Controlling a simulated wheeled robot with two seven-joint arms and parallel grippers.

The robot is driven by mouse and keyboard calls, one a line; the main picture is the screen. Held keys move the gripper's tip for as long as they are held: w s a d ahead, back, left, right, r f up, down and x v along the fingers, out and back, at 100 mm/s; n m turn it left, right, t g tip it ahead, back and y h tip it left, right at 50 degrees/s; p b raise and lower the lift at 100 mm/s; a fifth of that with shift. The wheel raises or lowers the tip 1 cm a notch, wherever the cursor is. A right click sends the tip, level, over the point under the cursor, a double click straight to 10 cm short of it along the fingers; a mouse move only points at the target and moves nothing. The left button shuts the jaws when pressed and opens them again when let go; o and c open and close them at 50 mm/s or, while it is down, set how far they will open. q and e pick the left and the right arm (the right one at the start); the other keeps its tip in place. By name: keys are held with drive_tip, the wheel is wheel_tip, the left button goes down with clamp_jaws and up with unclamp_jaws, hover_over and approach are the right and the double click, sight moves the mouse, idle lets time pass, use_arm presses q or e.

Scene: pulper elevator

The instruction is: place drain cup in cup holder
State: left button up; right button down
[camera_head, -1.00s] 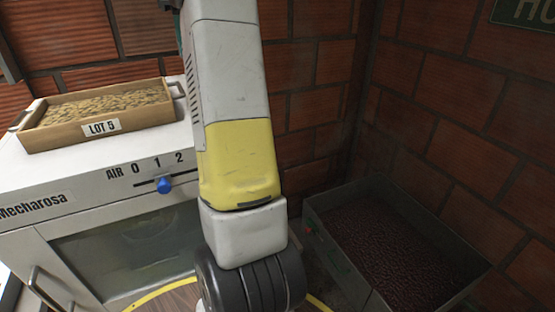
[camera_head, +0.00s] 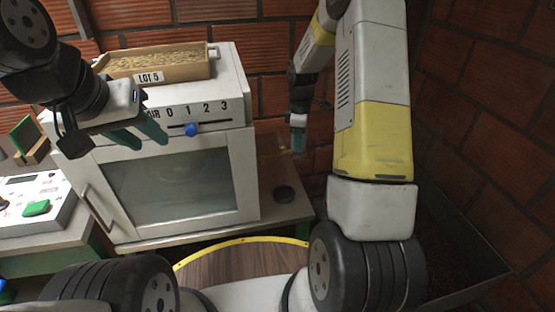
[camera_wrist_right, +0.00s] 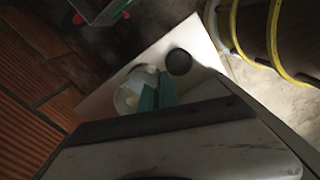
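My left gripper (camera_head: 138,132) is open and empty, its two teal fingers apart in front of the white machine. My right gripper (camera_head: 298,142) points down to the right of the machine, above the counter. In the right wrist view its teal fingers (camera_wrist_right: 157,93) are close together; whether they grip anything is unclear. A clear, rounded cup-like object (camera_wrist_right: 130,92) shows beside and partly behind them. A dark round piece (camera_wrist_right: 178,62) is near the fingertips in that view; it appears on the counter in the head view (camera_head: 284,193). I cannot tell which is the drain cup or the holder.
The white machine (camera_head: 246,165) has a glass door, a blue slider (camera_head: 191,129) and a wooden tray (camera_head: 165,68) on top. A control panel (camera_head: 40,203) stands at left. A dark bin (camera_head: 465,240) is at right, by the brick wall.

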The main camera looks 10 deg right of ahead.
drive_tip(key=shift+n, duration=0.7)
drive_tip(key=shift+s+a+f, duration=0.95)
drive_tip(key=shift+f, duration=1.7)
drive_tip(key=shift+s+a+f, duration=0.9)
drive_tip(key=shift+s+f, duration=0.05)
drive_tip(key=shift+f, duration=1.65)
drive_tip(key=shift+s+a+f, duration=0.95)
drive_tip(key=shift+f, duration=1.7)
drive_tip(key=shift+f, duration=0.2)
drive_tip(key=shift+f, duration=0.25)
